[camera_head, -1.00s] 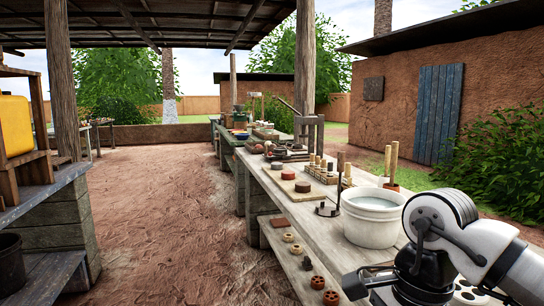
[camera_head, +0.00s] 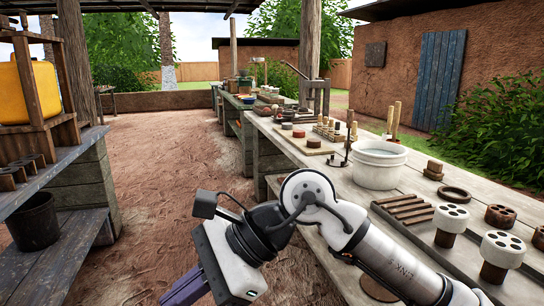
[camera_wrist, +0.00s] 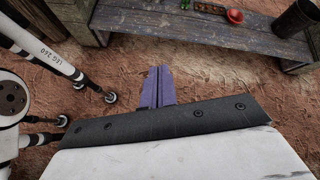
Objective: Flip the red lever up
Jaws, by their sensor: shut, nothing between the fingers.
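I cannot make out a red lever in either view. A press-like stand (camera_head: 313,92) on the long bench has a dark, slanting handle (camera_head: 294,70), which does not look red. My gripper (camera_head: 184,290) hangs low over the aisle between the left shelf and the bench, its purple fingers partly cut off by the frame edge. In the wrist view my gripper (camera_wrist: 159,72) points at the bare ground, its purple fingers together with nothing between them. It is well away from the press and touches nothing.
The long bench (camera_head: 400,182) holds a white bucket (camera_head: 376,168), stamps and clay pieces. The left shelf (camera_head: 60,180) carries a yellow container (camera_head: 28,92), with a dark bucket (camera_head: 35,222) lower down. A red bowl (camera_wrist: 235,16) shows in the wrist view. The dirt aisle is clear.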

